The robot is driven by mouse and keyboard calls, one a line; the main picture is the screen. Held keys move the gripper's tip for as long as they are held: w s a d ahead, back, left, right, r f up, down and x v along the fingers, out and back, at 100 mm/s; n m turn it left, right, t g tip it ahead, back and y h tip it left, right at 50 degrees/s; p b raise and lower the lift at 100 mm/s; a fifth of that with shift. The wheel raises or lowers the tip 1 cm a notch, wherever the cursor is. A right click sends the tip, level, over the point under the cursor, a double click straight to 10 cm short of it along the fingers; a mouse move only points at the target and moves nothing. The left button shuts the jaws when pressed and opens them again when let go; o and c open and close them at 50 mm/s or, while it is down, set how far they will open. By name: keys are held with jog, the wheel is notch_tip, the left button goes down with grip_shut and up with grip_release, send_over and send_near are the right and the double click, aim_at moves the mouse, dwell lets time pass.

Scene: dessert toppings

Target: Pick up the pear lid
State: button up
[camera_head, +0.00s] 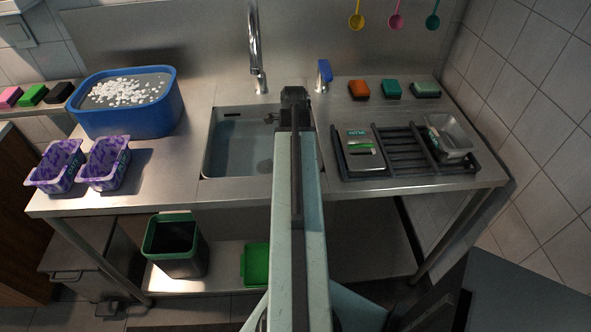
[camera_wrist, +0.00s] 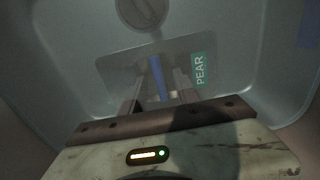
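The pear lid (camera_wrist: 121,73) is a flat grey plate with a teal PEAR label (camera_wrist: 199,69) and a blue bar-like handle (camera_wrist: 157,68). It lies in the sink basin, near the round drain (camera_wrist: 141,11). In the wrist view my gripper (camera_wrist: 160,82) is open, with one finger on each side of the blue handle. Gaps show between the fingers and the handle; I cannot tell how high the fingertips are above the lid. In the head view my arm covers the right part of the sink (camera_head: 226,150), and the lid cannot be made out there.
A dish rack (camera_head: 407,152) to the right holds another lid (camera_head: 357,137) with a green handle and a metal tub (camera_head: 450,137). The faucet (camera_head: 254,45) rises behind the sink. A blue basin (camera_head: 128,121) and two purple tubs (camera_head: 107,163) stand left. Sink walls surround my gripper.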

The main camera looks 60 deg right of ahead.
jog(key=shift+f, duration=0.1)
grip_shut()
jog(key=shift+p, duration=0.3)
